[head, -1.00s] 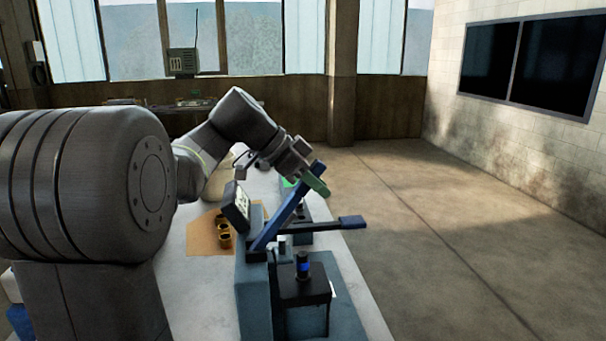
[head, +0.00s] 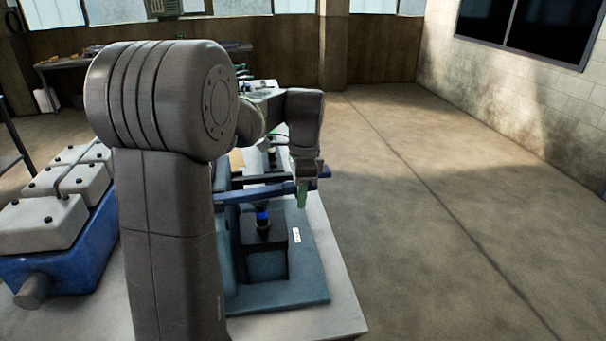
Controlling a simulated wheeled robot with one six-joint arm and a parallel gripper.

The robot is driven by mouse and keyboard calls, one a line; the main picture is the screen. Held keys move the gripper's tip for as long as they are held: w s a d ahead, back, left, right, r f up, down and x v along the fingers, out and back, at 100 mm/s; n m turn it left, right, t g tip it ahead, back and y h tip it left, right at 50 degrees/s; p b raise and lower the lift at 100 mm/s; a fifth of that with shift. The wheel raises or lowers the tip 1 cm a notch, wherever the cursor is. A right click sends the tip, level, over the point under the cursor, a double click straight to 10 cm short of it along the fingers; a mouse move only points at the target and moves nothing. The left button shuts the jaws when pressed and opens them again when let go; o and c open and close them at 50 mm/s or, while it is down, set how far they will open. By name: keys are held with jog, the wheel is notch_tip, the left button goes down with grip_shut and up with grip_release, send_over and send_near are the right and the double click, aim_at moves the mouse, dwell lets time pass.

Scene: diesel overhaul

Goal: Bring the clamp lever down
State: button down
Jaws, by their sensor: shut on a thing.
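The blue clamp lever (head: 262,193) lies nearly level, running from behind my arm at left to just past my gripper at right. My gripper (head: 303,191), with a green fingertip, points down and is shut on the lever near its right end. The lever's pivot end is hidden behind my arm. Below the lever stands the blue-grey clamp fixture (head: 312,285), with a black block (head: 264,232) on its base. A black post with a blue band (head: 263,217) stands upright on the block, just under the lever; I cannot tell whether they touch.
The white bench (head: 338,318) carries the fixture, and its right edge borders open floor (head: 440,220). A blue engine block with pale covers (head: 55,225) is at left. A far table (head: 150,52) stands along the back wall.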

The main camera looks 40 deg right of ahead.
jog(key=shift+a+f+y, duration=0.15)
jog(key=shift+f+y, duration=0.35)
jog(key=shift+f, duration=0.55)
jog(key=shift+f+t, duration=0.1)
jog(key=shift+t, duration=0.2)
jog(key=c, duration=1.2)
grip_release()
jog(key=r, duration=0.4)
jog(key=d+r, duration=0.1)
jog(key=r, duration=0.4)
jog(key=s+d+r, duration=0.1)
jog(key=r, duration=0.3)
jog(key=shift+r, duration=0.4)
